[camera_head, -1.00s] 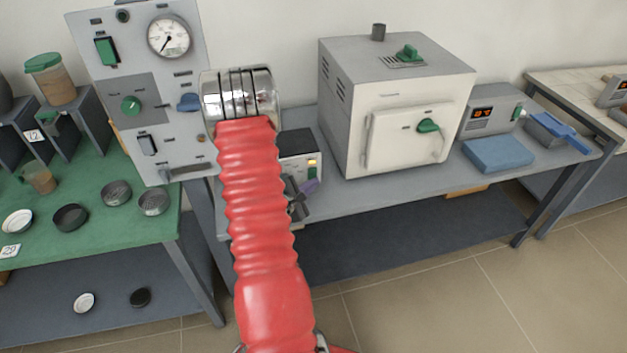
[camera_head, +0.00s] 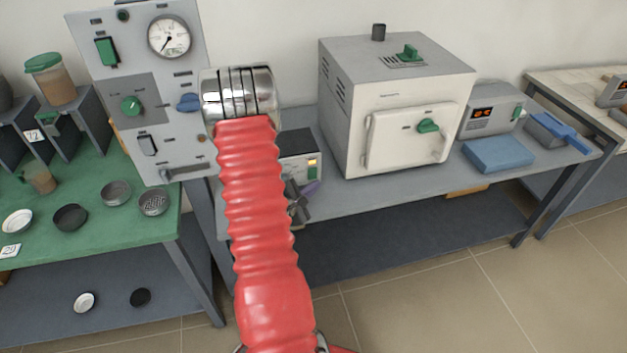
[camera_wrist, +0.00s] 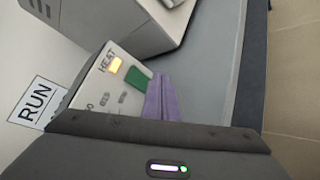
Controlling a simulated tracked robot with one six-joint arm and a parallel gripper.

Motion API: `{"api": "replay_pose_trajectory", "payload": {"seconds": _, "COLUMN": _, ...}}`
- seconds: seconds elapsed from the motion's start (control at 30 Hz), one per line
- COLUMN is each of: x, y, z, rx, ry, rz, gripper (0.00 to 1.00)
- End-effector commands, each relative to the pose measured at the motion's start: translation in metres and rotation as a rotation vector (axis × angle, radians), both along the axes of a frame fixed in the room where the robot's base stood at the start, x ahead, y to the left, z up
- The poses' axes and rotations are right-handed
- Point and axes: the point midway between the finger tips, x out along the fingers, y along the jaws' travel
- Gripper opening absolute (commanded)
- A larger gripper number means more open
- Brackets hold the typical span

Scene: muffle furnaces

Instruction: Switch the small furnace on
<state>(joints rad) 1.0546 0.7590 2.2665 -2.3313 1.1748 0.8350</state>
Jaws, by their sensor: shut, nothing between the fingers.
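A small control box (camera_head: 300,156) stands on the grey bench, partly hidden behind my red arm. In the wrist view its front panel (camera_wrist: 98,85) carries a HEAT label, a yellow lit lamp (camera_wrist: 115,65) and a green switch (camera_wrist: 138,76). My gripper (camera_wrist: 160,82) shows its purple fingers closed together and empty, with the tips right beside the green switch; I cannot tell whether they touch it. In the head view, the gripper (camera_head: 311,187) is low in front of the box. A pale grey furnace (camera_head: 343,110) with its white door closed stands to the right.
A RUN sign (camera_wrist: 37,102) is beside the panel. A tall gauge panel (camera_head: 185,75) stands left of my arm. Right of the furnace are a display unit (camera_head: 482,118) and a blue pad (camera_head: 498,155). A green table (camera_head: 110,240) holds several dishes. The bench front is clear.

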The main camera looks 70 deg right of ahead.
Motion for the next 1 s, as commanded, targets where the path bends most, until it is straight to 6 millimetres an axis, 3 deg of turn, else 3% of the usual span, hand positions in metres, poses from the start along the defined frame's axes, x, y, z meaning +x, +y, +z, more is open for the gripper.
{"api": "replay_pose_trajectory", "payload": {"seconds": 0.8, "x": -0.024, "y": 0.041, "z": 0.006, "rx": 0.000, "ry": 0.001, "rz": 0.000, "gripper": 0.00}}
{"api": "replay_pose_trajectory", "payload": {"seconds": 1.0, "x": -0.025, "y": 0.043, "z": 0.006, "rx": 0.000, "ry": 0.000, "rz": 0.000, "gripper": 0.00}}
